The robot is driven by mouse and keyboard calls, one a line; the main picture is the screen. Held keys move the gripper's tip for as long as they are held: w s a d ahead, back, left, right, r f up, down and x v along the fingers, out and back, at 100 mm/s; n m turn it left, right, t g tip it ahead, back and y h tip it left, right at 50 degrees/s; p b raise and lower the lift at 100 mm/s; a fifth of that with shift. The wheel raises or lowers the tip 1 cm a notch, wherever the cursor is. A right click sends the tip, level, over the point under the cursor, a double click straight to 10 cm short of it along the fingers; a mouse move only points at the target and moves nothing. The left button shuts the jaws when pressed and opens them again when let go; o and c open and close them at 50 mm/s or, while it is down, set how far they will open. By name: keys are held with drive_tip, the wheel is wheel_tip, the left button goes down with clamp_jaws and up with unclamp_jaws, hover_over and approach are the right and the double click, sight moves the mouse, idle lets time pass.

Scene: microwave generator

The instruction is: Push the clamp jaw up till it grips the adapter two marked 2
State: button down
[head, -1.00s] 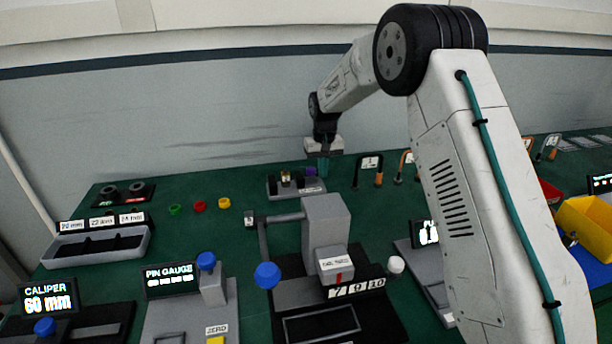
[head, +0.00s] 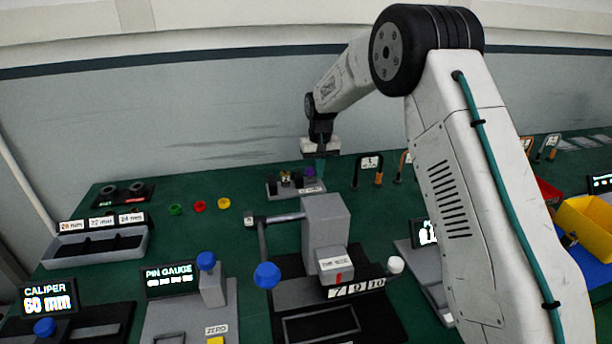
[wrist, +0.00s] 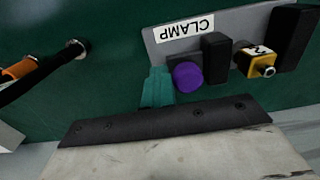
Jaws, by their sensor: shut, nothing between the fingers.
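The clamp (head: 311,189) is a grey plate at the back of the bench; it also shows in the wrist view (wrist: 157,46) with a CLAMP label. On it stand a black jaw block (wrist: 214,57), a purple knob (wrist: 187,76) beside it, and a black end block (wrist: 293,38). Adapter two (wrist: 257,62), yellow and black with a white 2 label, sits between the two black blocks. A narrow gap seems to show between jaw and adapter. My gripper (wrist: 157,88) has its teal fingers shut and empty, just left of the purple knob; contact cannot be told. In the head view it (head: 320,168) is at the clamp's right end.
Orange-handled hooks (wrist: 22,68) stand on the bench left of the clamp in the wrist view. In the head view, green, red and yellow rings (head: 199,206) lie left of the clamp. A grey press-like device (head: 326,222) stands in front of it.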

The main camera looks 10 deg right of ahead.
sight(309, 169)
drive_tip(key=shift+a, duration=1.65)
idle(1.4)
drive_tip(key=shift+d, duration=0.3)
drive_tip(key=shift+d, duration=0.35)
drive_tip(key=shift+r, duration=4)
drive_tip(key=shift+s, duration=0.1)
drive_tip(key=s+d+r, duration=0.2)
drive_tip(key=s+r, duration=0.1)
drive_tip(key=s, duration=1.4)
drive_tip(key=s+d+r, duration=0.2)
drive_tip(key=s+r, duration=0.2)
drive_tip(key=s, duration=1.3)
drive_tip(key=s+d+r+t, duration=0.1)
drive_tip(key=s+d+r, duration=0.1)
drive_tip(key=s, duration=1.4)
drive_tip(key=shift+s+d+r, duration=0.15)
drive_tip(key=shift+s+r, duration=0.25)
drive_tip(key=shift+r, duration=0.45)
